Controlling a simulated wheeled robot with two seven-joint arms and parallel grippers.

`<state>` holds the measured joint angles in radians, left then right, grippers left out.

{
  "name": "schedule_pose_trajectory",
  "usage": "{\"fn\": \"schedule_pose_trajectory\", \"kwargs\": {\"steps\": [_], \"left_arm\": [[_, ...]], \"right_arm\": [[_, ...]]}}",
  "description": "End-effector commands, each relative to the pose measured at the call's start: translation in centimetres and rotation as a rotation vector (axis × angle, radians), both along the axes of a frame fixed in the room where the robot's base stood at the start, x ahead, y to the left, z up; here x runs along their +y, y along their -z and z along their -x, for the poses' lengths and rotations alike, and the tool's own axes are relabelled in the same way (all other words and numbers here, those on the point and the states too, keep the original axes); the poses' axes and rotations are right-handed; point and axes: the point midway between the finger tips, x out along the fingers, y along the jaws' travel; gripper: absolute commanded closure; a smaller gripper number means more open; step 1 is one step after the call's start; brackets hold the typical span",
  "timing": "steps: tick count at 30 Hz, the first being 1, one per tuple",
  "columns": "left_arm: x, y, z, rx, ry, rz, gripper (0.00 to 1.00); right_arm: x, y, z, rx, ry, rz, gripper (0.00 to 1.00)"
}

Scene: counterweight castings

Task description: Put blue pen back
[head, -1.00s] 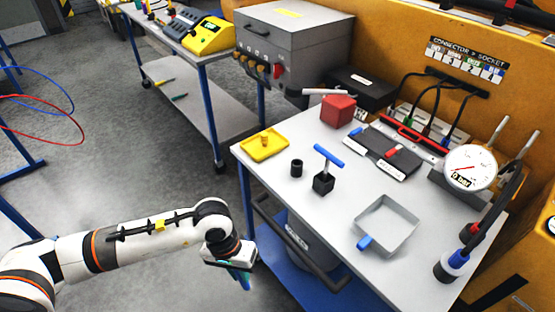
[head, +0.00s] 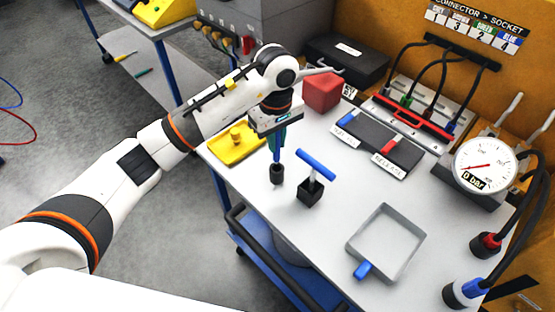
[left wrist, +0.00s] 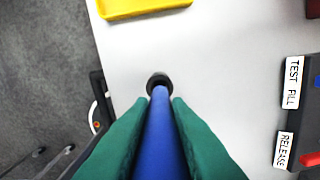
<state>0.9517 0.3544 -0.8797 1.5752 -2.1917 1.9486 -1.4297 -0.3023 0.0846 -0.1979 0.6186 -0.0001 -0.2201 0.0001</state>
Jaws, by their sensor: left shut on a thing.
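My left gripper (head: 277,138) is shut on the blue pen (head: 277,155), which points down over the white table. The pen also shows between the green fingers in the left wrist view (left wrist: 165,138). A small black cup-like holder (head: 277,175) stands directly under the pen, and its dark rim shows in the left wrist view (left wrist: 158,78). The pen's lower end is at the holder's mouth; I cannot tell whether it is inside or just above. My right gripper is not in view.
A black block with a blue T-handle (head: 316,165) stands close right of the holder. A yellow tray (head: 226,152) is to the left, a grey tray (head: 411,225) to the right. A red block (head: 321,92) and labelled switch panel (head: 372,140) are behind.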

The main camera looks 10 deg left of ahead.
Motion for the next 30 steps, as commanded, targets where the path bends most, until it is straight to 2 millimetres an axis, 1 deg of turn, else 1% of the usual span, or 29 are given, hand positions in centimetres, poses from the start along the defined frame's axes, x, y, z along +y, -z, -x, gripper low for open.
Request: {"fn": "schedule_pose_trajectory", "kwargs": {"steps": [1, 3, 10, 16, 26, 27, 29, 30], "left_arm": [[0.0, 0.8, 0.1, 0.006, -0.001, 0.002, 1.00], [0.0, 1.8, 0.1, 0.003, 0.001, 0.002, 1.00], [0.0, 3.8, 0.1, 0.000, 0.002, 0.001, 1.00], [0.0, 6.4, 0.1, 0.000, 0.001, 0.003, 1.00], [0.0, 7.0, 0.0, -0.003, 0.003, 0.001, 1.00], [0.0, 7.0, 0.0, -0.004, 0.003, 0.001, 0.82], [0.0, 6.9, 0.0, -0.003, 0.003, 0.001, 0.72], [0.0, 6.9, 0.0, -0.003, 0.003, 0.001, 0.66]], "right_arm": [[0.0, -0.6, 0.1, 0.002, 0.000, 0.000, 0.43], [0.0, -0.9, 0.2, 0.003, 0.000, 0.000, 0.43], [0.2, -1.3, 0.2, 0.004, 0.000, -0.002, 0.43], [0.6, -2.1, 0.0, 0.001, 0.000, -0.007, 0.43], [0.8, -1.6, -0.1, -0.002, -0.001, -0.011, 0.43], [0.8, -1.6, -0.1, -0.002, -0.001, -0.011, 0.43], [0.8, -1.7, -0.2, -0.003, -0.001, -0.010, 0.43], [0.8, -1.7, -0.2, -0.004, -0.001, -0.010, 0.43]]}}
